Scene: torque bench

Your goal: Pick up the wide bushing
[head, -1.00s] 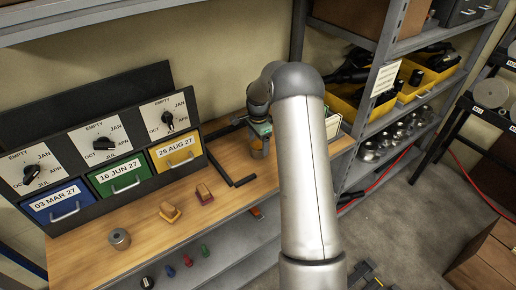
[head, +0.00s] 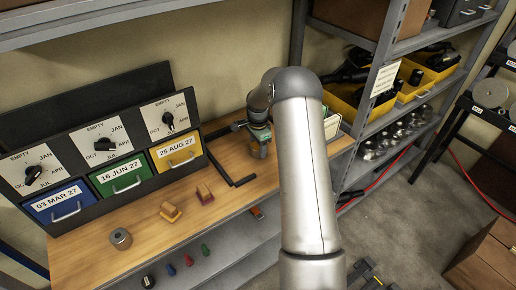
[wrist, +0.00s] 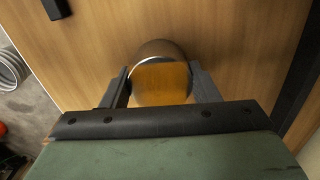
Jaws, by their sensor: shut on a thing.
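My gripper (wrist: 162,90) is shut on a round, wide metal piece, which looks like the wide bushing (wrist: 157,48). Its dark metal rim shows in the wrist view, with an orange-brown face between the two fingers. In the head view my gripper (head: 259,146) is over the right part of the wooden bench, mostly hidden behind its own wrist. The held piece is largely hidden there. I cannot tell whether it touches the bench. Another grey metal cylinder (head: 121,239) stands upright at the bench's left front, apart from my gripper.
A black L-shaped bar (head: 232,170) lies left of my gripper. Blue, green and yellow drawers (head: 113,177) with dials stand behind. A shelf rack (head: 385,100) stands right.

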